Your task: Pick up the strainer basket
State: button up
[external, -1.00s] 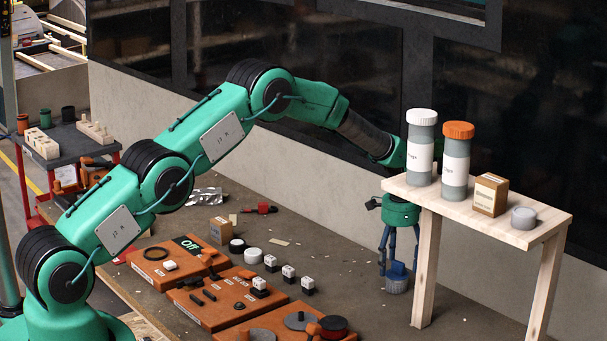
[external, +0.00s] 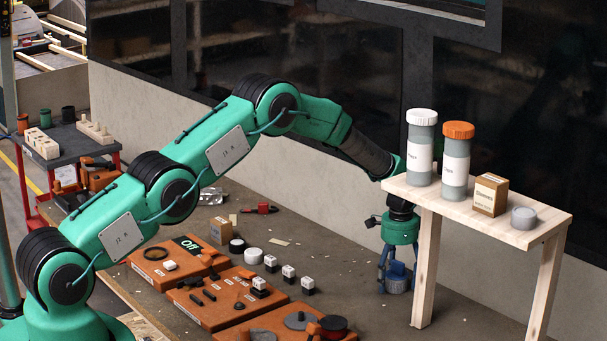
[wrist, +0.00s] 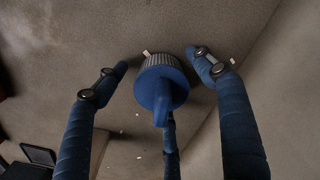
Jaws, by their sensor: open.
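The strainer basket (external: 397,286) stands on the workbench, grey and round with a blue upright handle. In the wrist view its blue handle and ribbed grey rim (wrist: 158,64) show from above, near the middle. My gripper (external: 395,280) points down over it, open. In the wrist view my gripper's (wrist: 157,68) blue fingers lie left and right of the basket, with gaps at both sides. A third finger is at the bottom, partly hidden behind the handle. I cannot tell whether it touches the basket.
A wooden shelf (external: 530,237) stands close to the right of my gripper. It bears two capped bottles (external: 456,175), a small box (external: 490,195) and a grey round tin (external: 524,217). Orange boards (external: 220,310) with parts lie to the left. A dark panelled wall is behind.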

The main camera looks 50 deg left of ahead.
aim_at(398, 262)
jog(key=c, duration=1.2)
jog(key=shift+c, duration=0.2)
jog(key=shift+r, duration=0.1)
jog(key=shift+r, duration=1.65)
jog(key=s, duration=0.5)
jog(key=s+r, duration=0.1)
jog(key=s, duration=1)
jog(key=shift+r+p, duration=0.3)
jog(key=shift+p, duration=0.05)
